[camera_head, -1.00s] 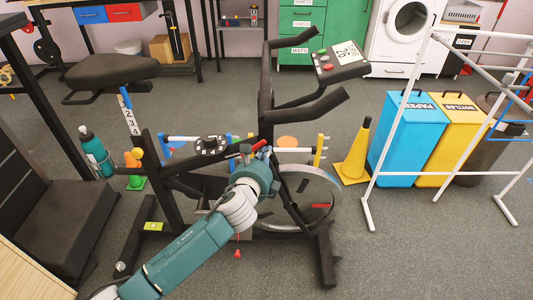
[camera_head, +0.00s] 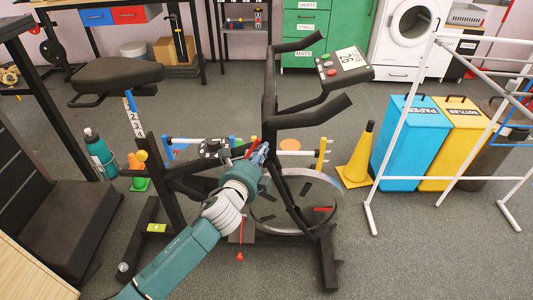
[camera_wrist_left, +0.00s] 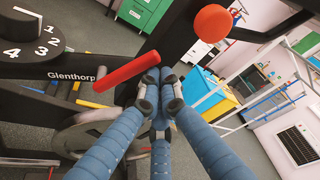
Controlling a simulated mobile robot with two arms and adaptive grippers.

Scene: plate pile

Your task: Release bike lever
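The exercise bike (camera_head: 326,262) stands mid-floor, with a numbered black dial (camera_head: 214,148) on its frame. A red lever (camera_wrist_left: 128,72) slants across the wrist view beside the dial (camera_wrist_left: 28,33); it also shows in the head view (camera_head: 252,148). My left gripper (camera_head: 264,150) is at the bike frame by the lever. In the left wrist view its blue fingers (camera_wrist_left: 158,78) are drawn together, just below the lever's free end. The lever does not appear between them; whether they touch it I cannot tell. A round orange-red knob (camera_wrist_left: 212,22) is above right. My right gripper is not in view.
The handlebars (camera_head: 312,112) and console (camera_head: 345,70) rise beyond my gripper. A yellow cone (camera_head: 356,156), blue bin (camera_head: 408,145), yellow bin (camera_head: 458,145) and white drying rack (camera_head: 372,215) stand right. The front right floor is clear.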

